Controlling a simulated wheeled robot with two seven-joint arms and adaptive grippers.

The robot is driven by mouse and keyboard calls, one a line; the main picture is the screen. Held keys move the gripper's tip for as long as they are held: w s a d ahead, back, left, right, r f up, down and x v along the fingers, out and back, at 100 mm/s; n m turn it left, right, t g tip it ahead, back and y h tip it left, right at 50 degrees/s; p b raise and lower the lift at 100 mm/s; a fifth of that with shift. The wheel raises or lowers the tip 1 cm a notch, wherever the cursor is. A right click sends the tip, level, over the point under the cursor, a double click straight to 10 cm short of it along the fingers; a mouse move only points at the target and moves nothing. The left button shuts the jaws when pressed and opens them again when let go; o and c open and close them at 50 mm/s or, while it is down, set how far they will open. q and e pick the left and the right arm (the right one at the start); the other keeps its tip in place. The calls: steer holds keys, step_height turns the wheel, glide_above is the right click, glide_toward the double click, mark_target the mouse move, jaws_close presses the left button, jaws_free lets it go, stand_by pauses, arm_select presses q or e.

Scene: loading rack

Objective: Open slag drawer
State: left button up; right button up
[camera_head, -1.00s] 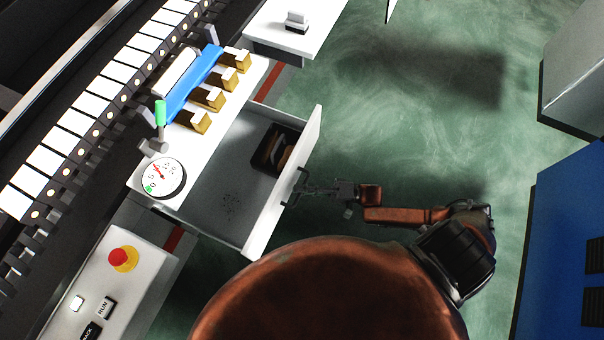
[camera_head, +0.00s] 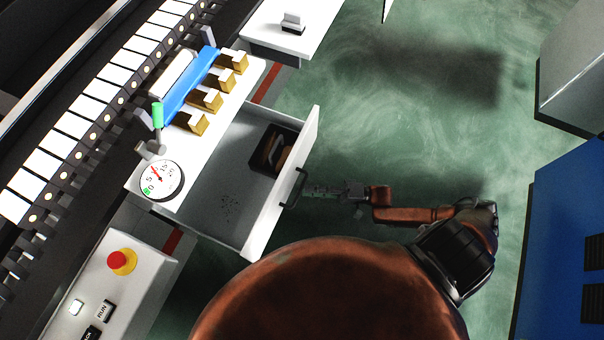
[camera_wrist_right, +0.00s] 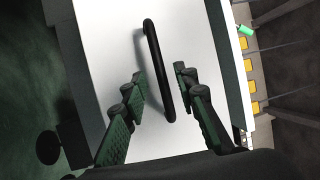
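The slag drawer (camera_head: 225,195) stands pulled out of the white machine, with its inside in view. A dark bin (camera_head: 270,148) with brownish contents sits at its far end. The black bar handle (camera_head: 299,188) is on the white drawer front (camera_head: 285,205). My right gripper (camera_head: 312,190) is just outside the front, at the handle. In the right wrist view, its fingers (camera_wrist_right: 159,74) are open on either side of the handle (camera_wrist_right: 153,55), with gaps on both sides. My left gripper is not in view.
A gauge (camera_head: 161,180), a green-tipped lever (camera_head: 157,118) and several brass blocks (camera_head: 205,98) are on the machine top. A control box with a red button (camera_head: 121,261) is at lower left. Green floor (camera_head: 400,130) is clear at right, before a blue cabinet (camera_head: 570,240).

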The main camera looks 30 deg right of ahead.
steer(key=v, duration=0.8)
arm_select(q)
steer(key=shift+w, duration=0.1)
